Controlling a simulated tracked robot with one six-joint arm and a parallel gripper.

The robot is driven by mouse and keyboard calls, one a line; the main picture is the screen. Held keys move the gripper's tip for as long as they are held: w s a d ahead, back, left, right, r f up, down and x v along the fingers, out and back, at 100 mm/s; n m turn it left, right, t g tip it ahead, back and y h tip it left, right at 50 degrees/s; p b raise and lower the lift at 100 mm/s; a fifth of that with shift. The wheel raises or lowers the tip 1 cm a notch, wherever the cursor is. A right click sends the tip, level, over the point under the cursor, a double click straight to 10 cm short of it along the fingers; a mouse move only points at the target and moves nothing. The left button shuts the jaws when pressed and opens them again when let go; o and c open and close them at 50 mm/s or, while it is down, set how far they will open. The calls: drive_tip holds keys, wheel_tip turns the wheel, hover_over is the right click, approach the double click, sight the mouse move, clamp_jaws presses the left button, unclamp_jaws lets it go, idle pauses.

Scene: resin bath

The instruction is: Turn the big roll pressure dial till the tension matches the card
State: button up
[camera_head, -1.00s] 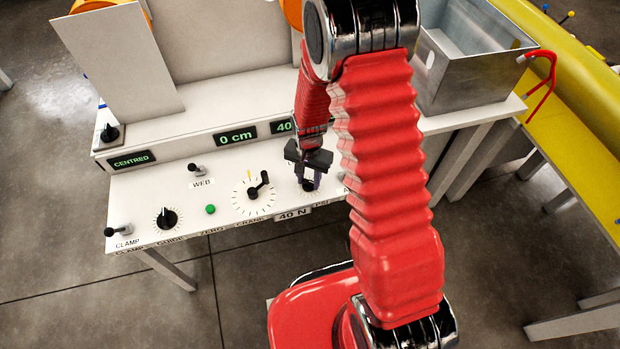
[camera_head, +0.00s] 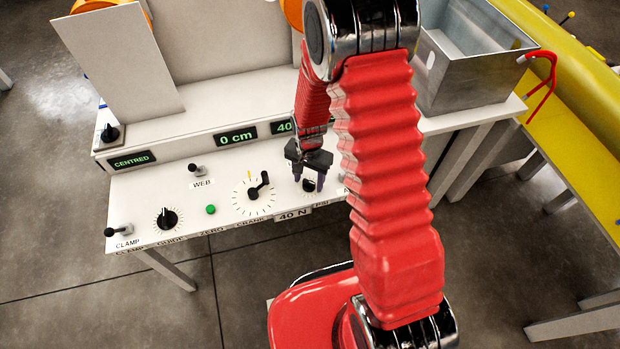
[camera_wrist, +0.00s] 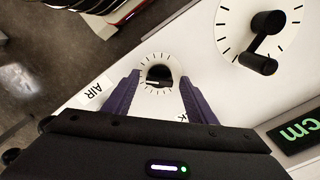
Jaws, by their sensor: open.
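The pressure dial, a black knob on a white ticked face, is at the console's front under my gripper in the head view (camera_head: 308,186). In the wrist view the dial (camera_wrist: 159,76) shows whole, its white pointer line toward picture left. My gripper (camera_head: 309,184) is open, its two purple fingers on either side of the knob; in the wrist view the gripper (camera_wrist: 160,82) has clear gaps to it. Finger height over the panel is unclear. The card (camera_head: 293,215) at the front edge reads 40 N. The tension display (camera_head: 283,127) shows 40; its right part is hidden by my arm.
A crank (camera_head: 259,187) on a ticked face stands left of the dial. Farther left are a green button (camera_head: 210,209), a guide knob (camera_head: 166,217) and a clamp lever (camera_head: 119,230). Displays read 0 cm (camera_head: 236,135) and CENTRED (camera_head: 131,160). A metal bath (camera_head: 470,80) stands right.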

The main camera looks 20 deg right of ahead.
sight(309, 183)
wheel_tip(309, 183, up, 14)
drive_tip(key=shift+f, duration=0.15)
idle(0.8)
idle(0.5)
drive_tip(key=s+r+n+t, duration=0.2)
drive_tip(key=s+r+n, duration=0.2)
drive_tip(key=s+r, duration=0.5)
drive_tip(key=s+r+n+t, duration=0.3)
drive_tip(key=s+r, duration=0.7)
drive_tip(key=r, duration=0.5)
drive_tip(key=shift+s+d+n+t, duration=0.15)
drive_tip(key=shift+d+n+t, duration=0.15)
drive_tip(key=shift+n, duration=0.5)
drive_tip(key=shift+r, duration=0.1)
idle(2.6)
